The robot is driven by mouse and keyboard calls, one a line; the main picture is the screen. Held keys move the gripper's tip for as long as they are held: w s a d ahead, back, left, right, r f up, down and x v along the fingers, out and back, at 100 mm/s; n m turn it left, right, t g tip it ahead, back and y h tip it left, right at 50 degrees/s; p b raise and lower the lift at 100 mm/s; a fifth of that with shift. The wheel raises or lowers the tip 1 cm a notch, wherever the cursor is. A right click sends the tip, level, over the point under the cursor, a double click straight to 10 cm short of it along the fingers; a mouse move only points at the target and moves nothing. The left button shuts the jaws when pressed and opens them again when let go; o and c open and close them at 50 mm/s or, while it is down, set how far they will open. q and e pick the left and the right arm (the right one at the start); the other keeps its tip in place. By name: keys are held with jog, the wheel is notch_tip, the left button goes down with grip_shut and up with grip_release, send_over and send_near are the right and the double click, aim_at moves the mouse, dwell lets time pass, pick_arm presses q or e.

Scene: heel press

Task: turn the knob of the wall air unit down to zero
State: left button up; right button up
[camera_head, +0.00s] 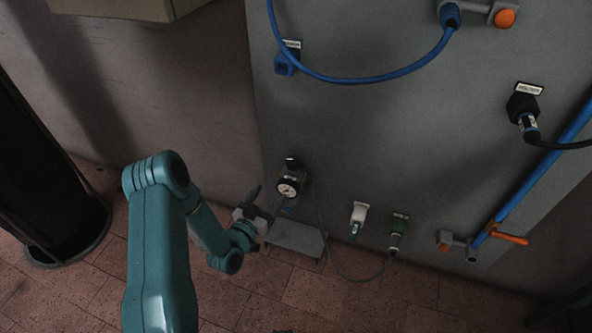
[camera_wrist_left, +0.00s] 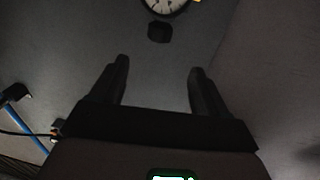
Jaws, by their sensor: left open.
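The wall air unit (camera_head: 303,180) is a dark fitting low on the grey panel, with a round white gauge (camera_head: 288,188) on its front. Its black knob (camera_head: 292,161) sits just above the gauge. In the left wrist view the gauge (camera_wrist_left: 167,4) is cut by the top edge, and a dark block that looks like the knob (camera_wrist_left: 159,32) lies just below it. My left gripper (camera_head: 263,203) is at the left of the unit, below the knob. In the left wrist view its open, empty fingers (camera_wrist_left: 160,67) point toward the knob, with a gap between. My right gripper is out of view.
A grey box (camera_head: 297,238) stands below the unit. A blue hose (camera_head: 380,78) hangs above, and a blue pipe (camera_head: 545,165) runs at the right.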

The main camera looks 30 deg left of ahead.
aim_at(290, 166)
pick_arm(q)
jog(key=w+b, duration=0.1)
jog(key=w, duration=0.4)
jog(key=w+a+b, duration=0.1)
jog(key=w, duration=0.4)
jog(key=w+b, duration=0.1)
jog(key=w, duration=0.3)
jog(key=shift+w+a, duration=0.5)
jog(key=shift+w, duration=0.45)
jog(key=c, duration=0.9)
jog(key=shift+c, duration=0.2)
